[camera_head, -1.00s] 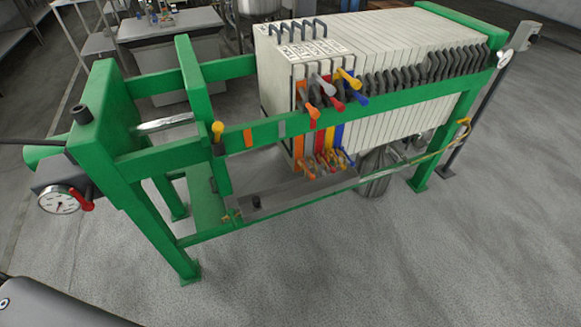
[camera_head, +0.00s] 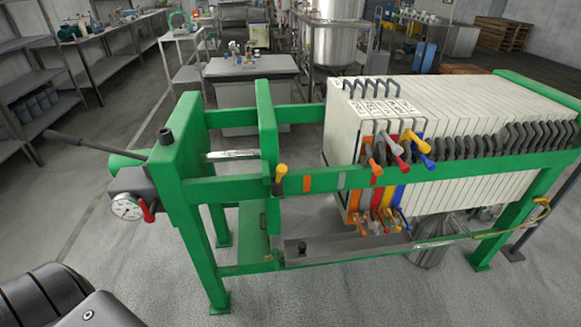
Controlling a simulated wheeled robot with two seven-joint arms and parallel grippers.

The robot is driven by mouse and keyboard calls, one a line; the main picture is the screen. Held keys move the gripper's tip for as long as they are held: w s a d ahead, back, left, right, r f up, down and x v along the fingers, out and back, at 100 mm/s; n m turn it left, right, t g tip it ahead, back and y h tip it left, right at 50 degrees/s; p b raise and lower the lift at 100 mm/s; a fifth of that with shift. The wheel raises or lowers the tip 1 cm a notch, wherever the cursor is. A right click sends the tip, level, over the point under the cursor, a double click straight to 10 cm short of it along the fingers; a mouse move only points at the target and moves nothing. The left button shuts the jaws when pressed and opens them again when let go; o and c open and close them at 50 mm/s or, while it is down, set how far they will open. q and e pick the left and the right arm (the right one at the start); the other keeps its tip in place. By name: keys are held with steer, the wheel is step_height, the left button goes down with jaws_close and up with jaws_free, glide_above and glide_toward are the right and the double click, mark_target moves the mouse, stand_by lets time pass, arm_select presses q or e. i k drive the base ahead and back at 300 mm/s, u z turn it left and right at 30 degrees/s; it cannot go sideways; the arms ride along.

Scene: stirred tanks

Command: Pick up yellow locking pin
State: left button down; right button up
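A small yellow-topped pin (camera_head: 281,171) with a dark lower part stands upright at the green front rail (camera_head: 330,183) of a filter press. It is just right of the upright green pressing plate (camera_head: 267,140). I take this to be the yellow locking pin. Other yellow, red, blue, orange and grey handles (camera_head: 395,148) sit farther right on the plate stack and are separate from it. Neither of my grippers shows in the head view, so I cannot see what they hold.
The white plate stack (camera_head: 450,105) fills the press's right side. A gauge (camera_head: 127,207) with a red handle and a long dark lever (camera_head: 95,145) stick out at its left end. Shelves and tables (camera_head: 250,68) stand behind. The floor in front is clear.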

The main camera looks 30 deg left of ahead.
mark_target(281, 169)
steer(key=z, duration=1.15)
steer(key=i, duration=1.7)
steer(key=u, duration=2.35)
